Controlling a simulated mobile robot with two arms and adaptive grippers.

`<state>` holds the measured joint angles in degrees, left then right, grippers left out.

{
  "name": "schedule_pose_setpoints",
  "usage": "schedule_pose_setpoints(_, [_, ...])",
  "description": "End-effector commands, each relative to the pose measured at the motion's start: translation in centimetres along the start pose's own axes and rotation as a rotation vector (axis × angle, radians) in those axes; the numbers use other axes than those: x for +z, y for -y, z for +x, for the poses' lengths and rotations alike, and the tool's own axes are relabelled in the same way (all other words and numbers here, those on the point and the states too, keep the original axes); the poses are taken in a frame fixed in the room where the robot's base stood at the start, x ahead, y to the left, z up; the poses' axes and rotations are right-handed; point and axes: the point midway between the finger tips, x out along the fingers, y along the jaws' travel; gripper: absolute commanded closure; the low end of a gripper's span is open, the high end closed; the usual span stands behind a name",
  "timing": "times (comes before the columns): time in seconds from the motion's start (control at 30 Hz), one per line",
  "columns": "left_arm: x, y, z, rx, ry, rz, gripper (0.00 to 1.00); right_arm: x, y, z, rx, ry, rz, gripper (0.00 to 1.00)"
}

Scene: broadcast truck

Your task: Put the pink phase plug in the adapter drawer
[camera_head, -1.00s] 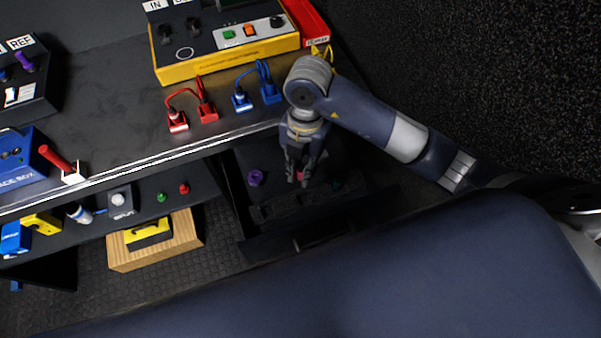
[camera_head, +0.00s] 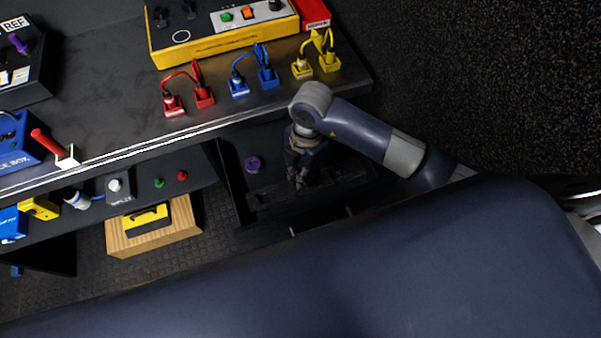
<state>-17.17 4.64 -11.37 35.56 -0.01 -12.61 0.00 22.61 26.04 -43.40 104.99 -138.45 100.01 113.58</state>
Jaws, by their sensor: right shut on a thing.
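My right gripper (camera_head: 298,178) points down into the open adapter drawer (camera_head: 232,190) below the counter's front edge. It is shut on the pink phase plug (camera_head: 299,184), of which only a small part shows between the fingertips. I cannot tell whether the plug touches the drawer floor. A purple plug (camera_head: 253,163) lies in the drawer to the left of the gripper. A small green piece (camera_head: 339,173) shows to its right. My left gripper is not in view.
The counter (camera_head: 130,118) carries red (camera_head: 188,95), blue (camera_head: 254,80) and yellow (camera_head: 317,63) connector pairs near its edge, behind the drawer. A yellow console (camera_head: 222,45) stands farther back. A wooden box (camera_head: 150,238) sits below, left of the drawer.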

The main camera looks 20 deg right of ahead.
Motion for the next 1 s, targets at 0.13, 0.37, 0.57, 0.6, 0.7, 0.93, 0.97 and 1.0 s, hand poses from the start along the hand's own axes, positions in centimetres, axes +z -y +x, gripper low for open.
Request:
schedule_pose_setpoints(0.13, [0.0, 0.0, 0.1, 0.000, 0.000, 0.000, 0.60, 0.2, 0.0, 1.3, 0.000, 0.000, -0.002, 1.00])
schedule_pose_setpoints(0.37, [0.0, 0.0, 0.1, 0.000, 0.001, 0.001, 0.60, 0.2, 0.0, 1.4, 0.000, 0.001, -0.002, 1.00])
schedule_pose_setpoints(0.57, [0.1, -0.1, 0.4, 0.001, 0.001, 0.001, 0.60, 0.3, 0.0, 2.0, -0.001, 0.001, -0.001, 1.00])
schedule_pose_setpoints(0.6, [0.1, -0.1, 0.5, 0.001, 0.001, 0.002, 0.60, 0.3, 0.0, 2.1, -0.001, 0.001, -0.001, 1.00])
schedule_pose_setpoints(0.7, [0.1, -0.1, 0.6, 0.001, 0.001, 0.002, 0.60, 0.3, 0.0, 2.4, -0.001, 0.001, -0.001, 1.00])
schedule_pose_setpoints(0.93, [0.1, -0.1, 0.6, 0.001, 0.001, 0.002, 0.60, 0.3, 0.0, 2.4, 0.000, 0.001, -0.002, 0.64])
schedule_pose_setpoints(0.97, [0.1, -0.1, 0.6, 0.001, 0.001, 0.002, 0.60, 0.3, 0.0, 2.4, 0.000, 0.001, -0.002, 0.64])
schedule_pose_setpoints(1.0, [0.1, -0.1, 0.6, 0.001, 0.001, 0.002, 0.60, 0.3, 0.0, 2.4, 0.000, 0.001, -0.001, 0.64])
